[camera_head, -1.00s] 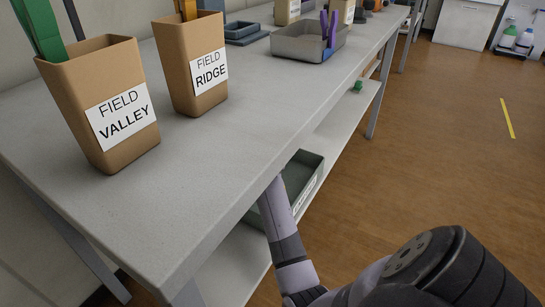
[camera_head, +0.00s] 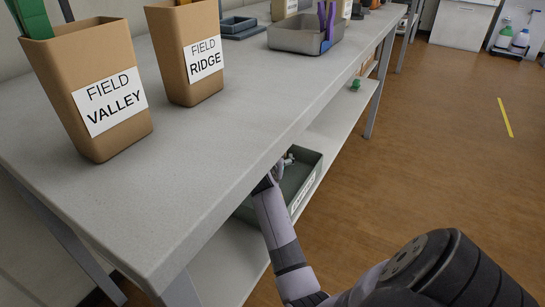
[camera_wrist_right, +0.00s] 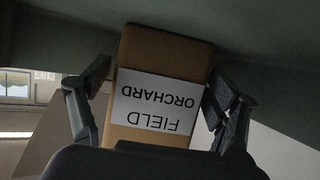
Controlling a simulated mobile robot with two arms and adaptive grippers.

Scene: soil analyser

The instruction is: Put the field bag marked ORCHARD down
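The tan field bag marked ORCHARD (camera_wrist_right: 159,50) is in the right wrist view, its label upside down in that picture. My right gripper (camera_wrist_right: 160,88) has one finger on each side of the bag and looks shut on it, though contact at the left finger is hard to make out. Beyond the bag is a dark surface. In the head view my right arm reaches in under the tabletop's front edge; its gripper (camera_head: 266,182) is mostly hidden, and the ORCHARD bag does not show there. My left gripper is not in view.
Bags marked VALLEY (camera_head: 92,66) and RIDGE (camera_head: 181,45) stand on the grey table (camera_head: 205,135). A grey tray (camera_head: 292,38) is farther back. A green-grey bin (camera_head: 309,165) sits on the lower shelf (camera_head: 333,128) beside my arm.

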